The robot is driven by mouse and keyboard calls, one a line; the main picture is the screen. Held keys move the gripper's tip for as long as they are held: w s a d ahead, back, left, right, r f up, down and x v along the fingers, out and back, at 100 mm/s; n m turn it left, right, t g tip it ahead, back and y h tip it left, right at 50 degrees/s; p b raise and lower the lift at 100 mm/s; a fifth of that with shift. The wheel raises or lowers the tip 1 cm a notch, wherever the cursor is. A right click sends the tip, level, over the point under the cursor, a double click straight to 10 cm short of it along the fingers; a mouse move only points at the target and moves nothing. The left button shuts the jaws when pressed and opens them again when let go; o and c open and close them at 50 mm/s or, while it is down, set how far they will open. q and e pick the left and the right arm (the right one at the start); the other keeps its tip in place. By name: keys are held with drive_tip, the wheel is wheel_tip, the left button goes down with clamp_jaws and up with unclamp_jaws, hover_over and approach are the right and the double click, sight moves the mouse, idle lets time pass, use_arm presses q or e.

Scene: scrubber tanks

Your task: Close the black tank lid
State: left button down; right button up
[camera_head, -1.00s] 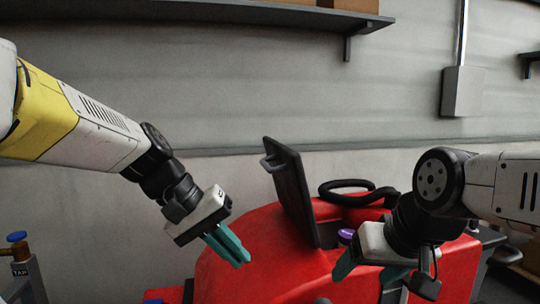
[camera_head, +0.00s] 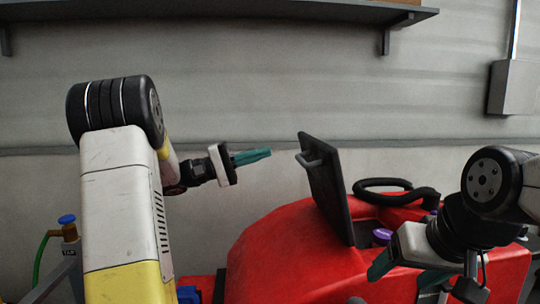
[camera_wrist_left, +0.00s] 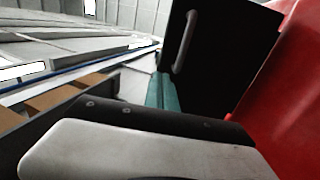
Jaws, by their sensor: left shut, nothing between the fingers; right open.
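The black tank lid (camera_head: 328,190) stands raised and tilted on top of the red scrubber body (camera_head: 290,245). A grey handle (camera_head: 309,160) sticks out from its left face near the top. My left gripper (camera_head: 268,153) is shut and empty, pointing right, a short way left of the lid's upper edge. In the left wrist view the lid (camera_wrist_left: 225,50) and its handle (camera_wrist_left: 185,42) show just beyond the teal fingers (camera_wrist_left: 162,92); I see no clear contact. My right gripper (camera_head: 405,278) is open, low in front of the scrubber, right of the lid.
A tap with a blue knob (camera_head: 67,219) stands at the left. A shelf (camera_head: 230,14) crosses the wall above. Space above the lid is clear.

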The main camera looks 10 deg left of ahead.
sight(308, 140)
use_arm(q)
drive_tip(key=x, duration=1)
drive_tip(key=shift+d+r, duration=0.1)
drive_tip(key=shift+d, duration=0.1)
